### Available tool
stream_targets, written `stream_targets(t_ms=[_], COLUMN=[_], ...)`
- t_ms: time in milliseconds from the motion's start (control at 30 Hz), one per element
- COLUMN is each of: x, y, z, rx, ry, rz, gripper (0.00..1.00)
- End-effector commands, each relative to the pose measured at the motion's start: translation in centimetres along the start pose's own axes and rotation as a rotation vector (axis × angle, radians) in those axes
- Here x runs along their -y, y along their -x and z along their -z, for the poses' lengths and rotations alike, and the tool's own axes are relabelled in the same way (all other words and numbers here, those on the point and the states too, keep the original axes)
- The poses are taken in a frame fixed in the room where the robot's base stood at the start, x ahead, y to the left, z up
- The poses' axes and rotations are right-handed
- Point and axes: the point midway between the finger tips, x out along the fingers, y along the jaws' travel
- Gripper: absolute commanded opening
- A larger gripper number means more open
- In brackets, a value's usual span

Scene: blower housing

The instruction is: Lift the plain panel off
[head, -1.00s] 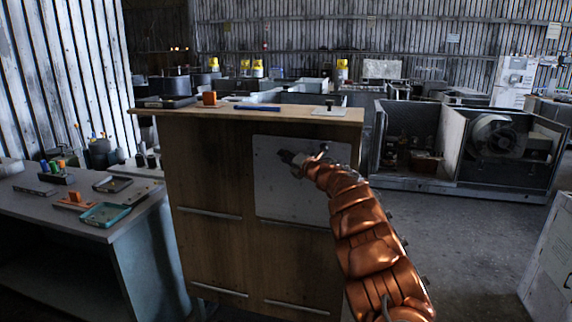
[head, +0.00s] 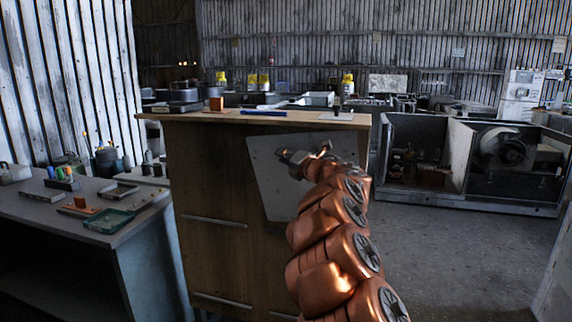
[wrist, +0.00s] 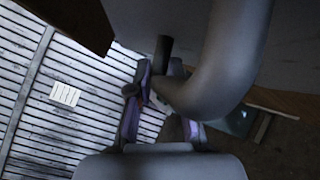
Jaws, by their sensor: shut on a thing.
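The plain panel (head: 268,180) is a flat pale grey plate in front of the upper right part of the wooden cabinet's face in the head view. It is tilted against the cabinet's lines, its left edge slanting. My gripper (head: 287,158) is at the panel's upper middle, and my copper arm covers the panel's right side. In the wrist view the fingers (wrist: 156,95) are closed around the end of a thick grey curved bar (wrist: 228,60), which looks like the panel's handle. A smooth grey surface fills the top there. The exact finger contact is dark and partly hidden.
The wooden cabinet (head: 205,180) stands ahead, with a blue bar (head: 263,113) and an orange block (head: 216,104) on top. A side table (head: 60,215) with a teal tray (head: 108,221) is at left. An open metal housing (head: 470,160) stands at right, with clear floor before it.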

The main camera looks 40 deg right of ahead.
Motion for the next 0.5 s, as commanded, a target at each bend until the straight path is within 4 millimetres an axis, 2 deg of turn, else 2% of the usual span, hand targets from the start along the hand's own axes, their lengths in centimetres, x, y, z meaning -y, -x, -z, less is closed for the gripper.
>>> stream_targets(t_ms=[200,500], x=[-1.8,-2.8], y=[1.2,2.1], z=[0.7,1.4], rx=[0.0,0.0], ry=[0.003,0.0], rz=[-0.003,-0.001], gripper=[0.0,0.0])
